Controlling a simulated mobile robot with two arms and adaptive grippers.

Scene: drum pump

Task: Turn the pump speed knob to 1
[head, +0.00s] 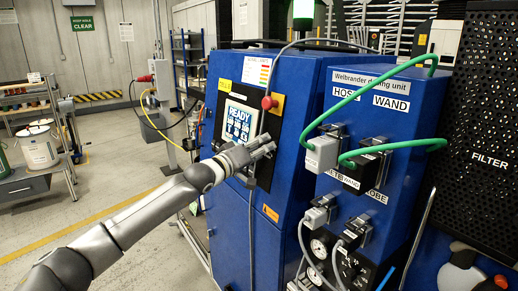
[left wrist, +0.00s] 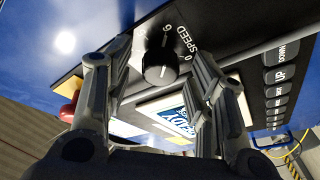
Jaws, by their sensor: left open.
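The pump speed knob (left wrist: 160,65) is a round black knob on a dark panel, with "SPEED", a "6" and a "0" printed beside it. A light mark shows on its face, but I cannot tell which number it points at. My left gripper (left wrist: 155,52) is open, with one finger on each side of the knob; I cannot tell whether either finger touches it. In the head view my left gripper (head: 266,149) is at the front panel of the blue cabinet (head: 290,150), just below the lit screen (head: 238,122), and hides the knob. My right gripper is not in view.
A red button (head: 269,102) sits right of the screen; it also shows in the left wrist view (left wrist: 69,112). Several labelled buttons (left wrist: 278,91) line the panel. The dosing unit (head: 370,110) with green hoses stands to the right. Open floor lies left of the cabinet.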

